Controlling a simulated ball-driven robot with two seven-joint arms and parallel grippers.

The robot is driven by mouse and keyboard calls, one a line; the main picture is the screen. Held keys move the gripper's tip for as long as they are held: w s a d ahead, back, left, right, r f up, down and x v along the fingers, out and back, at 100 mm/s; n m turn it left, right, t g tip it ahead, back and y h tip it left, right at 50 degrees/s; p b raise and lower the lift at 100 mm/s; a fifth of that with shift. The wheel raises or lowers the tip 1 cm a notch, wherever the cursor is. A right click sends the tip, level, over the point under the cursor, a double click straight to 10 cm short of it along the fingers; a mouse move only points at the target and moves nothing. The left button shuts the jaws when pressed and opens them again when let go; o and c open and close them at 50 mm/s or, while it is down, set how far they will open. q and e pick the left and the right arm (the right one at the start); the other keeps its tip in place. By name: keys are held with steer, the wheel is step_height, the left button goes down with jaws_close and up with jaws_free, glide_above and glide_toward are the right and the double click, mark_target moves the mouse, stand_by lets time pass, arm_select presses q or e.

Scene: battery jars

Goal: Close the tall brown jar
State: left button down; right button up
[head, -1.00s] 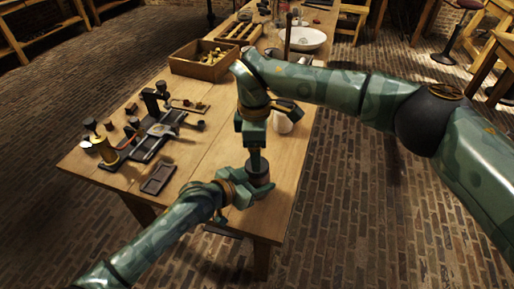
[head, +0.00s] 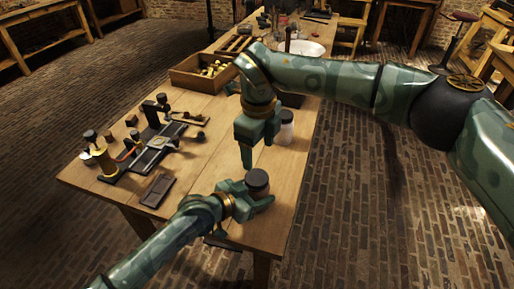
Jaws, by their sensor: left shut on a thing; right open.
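The tall brown jar (head: 258,189) stands upright near the front right corner of the wooden table. A dark round top, seemingly its lid (head: 257,177), sits level over its mouth; how tightly it sits cannot be told. My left gripper (head: 250,199) is shut on the jar's lower body, and its fingers hide part of it. My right gripper (head: 247,162) is open and points down, just above and left of the lid, apart from it. Nothing shows between its fingers.
A white jar with a dark lid (head: 286,128) stands close behind my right gripper. A dark tray (head: 157,190) and a metal apparatus (head: 150,150) are on the left. A wooden box (head: 190,84) and a white bowl (head: 310,48) stand farther back. The table's middle is clear.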

mark_target(257, 177)
steer(key=n, duration=0.6)
steer(key=shift+s+a, duration=0.1)
steer(key=shift+s, duration=0.05)
steer(key=n, duration=1)
steer(key=shift+a, duration=0.1)
steer(key=shift+f, duration=0.1)
steer(key=shift+f, duration=3.95)
steer(key=c, duration=1)
steer(key=m, duration=0.9)
steer(key=shift+m, duration=0.4)
